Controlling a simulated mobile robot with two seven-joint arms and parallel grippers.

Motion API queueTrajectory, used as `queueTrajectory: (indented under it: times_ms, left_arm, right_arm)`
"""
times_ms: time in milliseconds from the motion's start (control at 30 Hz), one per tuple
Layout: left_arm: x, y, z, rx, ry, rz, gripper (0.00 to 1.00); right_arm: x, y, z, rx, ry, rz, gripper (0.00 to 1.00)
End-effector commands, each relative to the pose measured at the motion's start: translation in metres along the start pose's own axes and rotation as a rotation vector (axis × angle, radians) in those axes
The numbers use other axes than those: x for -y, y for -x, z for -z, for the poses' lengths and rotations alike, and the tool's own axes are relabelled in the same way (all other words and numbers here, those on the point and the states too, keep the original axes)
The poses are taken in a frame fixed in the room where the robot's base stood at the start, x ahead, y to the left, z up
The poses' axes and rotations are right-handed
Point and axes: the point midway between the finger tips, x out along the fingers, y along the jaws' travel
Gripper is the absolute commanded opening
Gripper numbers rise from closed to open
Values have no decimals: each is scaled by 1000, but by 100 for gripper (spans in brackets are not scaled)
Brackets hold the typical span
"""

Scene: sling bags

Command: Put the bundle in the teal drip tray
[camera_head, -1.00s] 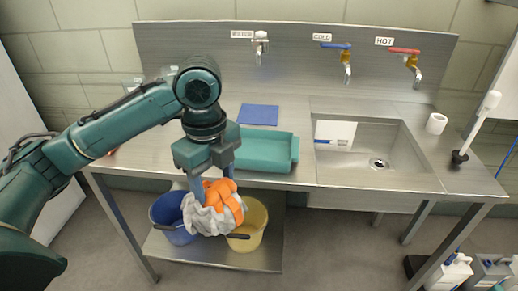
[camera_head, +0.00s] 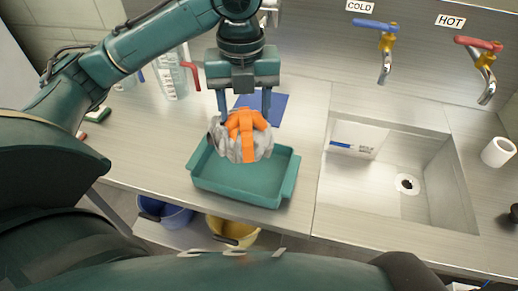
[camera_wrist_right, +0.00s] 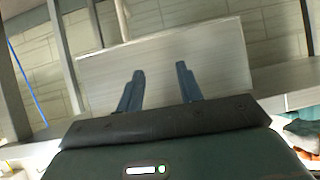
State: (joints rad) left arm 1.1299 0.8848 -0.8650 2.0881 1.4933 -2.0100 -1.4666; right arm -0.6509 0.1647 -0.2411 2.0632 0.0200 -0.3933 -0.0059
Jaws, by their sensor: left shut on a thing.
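The bundle (camera_head: 242,137) is a grey and orange wad of cloth or gloves. My left gripper (camera_head: 243,112) is shut on it from above and holds it over the back part of the teal drip tray (camera_head: 240,188). The tray is a shallow open box on the steel counter, and the part of it that shows is empty. The bundle hides part of the tray's back rim. In the right wrist view, my right gripper (camera_wrist_right: 160,88) has its two fingers apart with nothing between them, facing a pale panel.
A blue mat (camera_head: 272,107) lies behind the tray. The sink (camera_head: 390,175) is to the right, with a cold tap (camera_head: 382,48) and a hot tap (camera_head: 484,68) above it. A clear jug (camera_head: 172,78) stands at the back left. Blue (camera_head: 165,213) and yellow (camera_head: 232,232) buckets are below the counter.

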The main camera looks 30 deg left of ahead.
Motion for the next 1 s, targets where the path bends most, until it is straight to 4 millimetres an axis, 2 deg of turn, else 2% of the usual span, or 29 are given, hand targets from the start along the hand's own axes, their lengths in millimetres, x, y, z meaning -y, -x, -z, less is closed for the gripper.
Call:
queueTrajectory:
  times_ms: [67, 300, 567, 733, 1000]
  left_arm:
    - [0, -6, 0, -1, 0, -1, 8]
    - [-1, -49, 1, -3, 0, -2, 8]
    - [-1, -71, 0, 0, 0, -1, 8]
    - [-1, -96, 1, -1, 1, -1, 8]
    - [0, -100, 0, 1, 0, 1, 8]
  right_arm:
    - [1, 1, -4, 7, -2, 1, 36]
    - [5, 1, -13, 16, -6, 10, 36]
    - [7, 2, -12, 11, -6, 13, 36]
    - [6, 1, -11, 4, -3, 14, 36]
    - [6, 0, -4, -9, 2, 15, 36]
